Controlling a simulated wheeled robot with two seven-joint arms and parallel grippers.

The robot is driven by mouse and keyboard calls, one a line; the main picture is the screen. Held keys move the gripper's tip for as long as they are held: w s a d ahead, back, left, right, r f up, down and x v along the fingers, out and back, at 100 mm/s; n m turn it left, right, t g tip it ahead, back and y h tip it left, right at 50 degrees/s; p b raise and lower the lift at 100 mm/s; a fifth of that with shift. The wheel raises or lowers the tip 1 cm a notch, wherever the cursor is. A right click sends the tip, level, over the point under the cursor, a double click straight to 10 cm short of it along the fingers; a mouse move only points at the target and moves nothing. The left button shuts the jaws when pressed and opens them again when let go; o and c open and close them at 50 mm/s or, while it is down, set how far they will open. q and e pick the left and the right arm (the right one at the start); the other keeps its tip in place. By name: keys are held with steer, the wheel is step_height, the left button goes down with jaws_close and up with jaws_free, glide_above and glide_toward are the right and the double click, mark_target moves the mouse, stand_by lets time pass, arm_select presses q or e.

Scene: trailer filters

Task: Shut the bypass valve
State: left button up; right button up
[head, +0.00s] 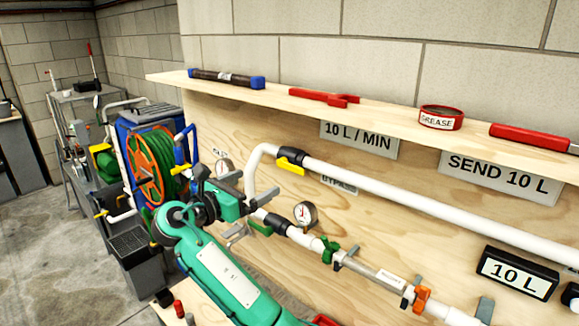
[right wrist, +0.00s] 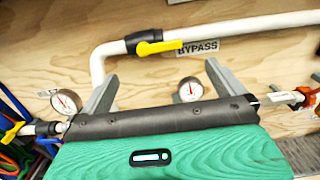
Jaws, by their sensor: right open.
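The bypass valve is a black body (head: 292,153) with a yellow lever (head: 291,168) on the upper white pipe. In the right wrist view the valve body (right wrist: 145,42) and lever (right wrist: 168,46) are above the gripper, just left of the BYPASS label (right wrist: 197,47). The lever points right, roughly along the pipe. My right gripper (head: 245,205) is open and empty, left of and below the lever in the head view. Its two grey fingers (right wrist: 160,84) are spread wide in the wrist view, apart from the lever. My left gripper is out of view.
A lower pipe has a gauge (head: 305,214), a green-handled valve (head: 330,249) and an orange-handled valve (head: 422,298). A wooden shelf (head: 370,110) with tools and a grease tin (head: 441,118) overhangs the pipes. A hose reel (head: 155,165) stands at left.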

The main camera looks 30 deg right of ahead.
mark_target(290, 165)
steer(key=p+x, duration=0.3)
steer(key=x, duration=0.8)
steer(key=shift+d+p, duration=0.2)
steer(key=shift+p, duration=0.2)
steer(key=shift+w+d, duration=0.3)
steer(key=shift+d, duration=0.3)
steer(key=shift+f, duration=0.1)
steer(key=shift+c, duration=0.4)
steer(key=c, duration=1.3)
steer(key=shift+o, duration=0.2)
